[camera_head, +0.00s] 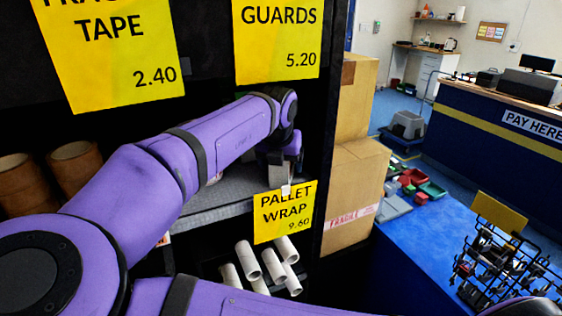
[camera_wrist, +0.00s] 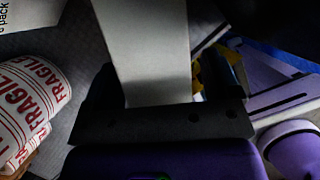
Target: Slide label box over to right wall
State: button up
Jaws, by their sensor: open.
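My gripper (camera_head: 282,165) reaches into the dark shelf bay near its right wall (camera_head: 327,130), above the PALLET WRAP price card. In the wrist view a plain pale box face (camera_wrist: 155,50) stands directly in front of my gripper, close to it; this looks like the label box, but no label shows on it. My gripper is open; its fingertips are hard to make out in the dark, so I cannot tell whether they touch the box. In the head view my arm hides most of the shelf floor and the box is not clear.
Rolls of FRAGILE tape (camera_wrist: 30,95) lie at the left in the wrist view, with a white printed packet (camera_wrist: 28,14) above them. The grey shelf board (camera_head: 225,198) shows beneath my arm. White tubes (camera_head: 270,265) stand below; cartons (camera_head: 352,190) are stacked outside the right wall.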

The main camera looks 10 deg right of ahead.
jog(key=shift+s+a+r, duration=0.1)
jog(key=shift+s+r, duration=0.05)
jog(key=shift+r, duration=0.3)
jog(key=s+a, duration=0.4)
jog(key=s, duration=0.7)
jog(key=shift+s, duration=0.15)
jog(key=shift+a, duration=0.1)
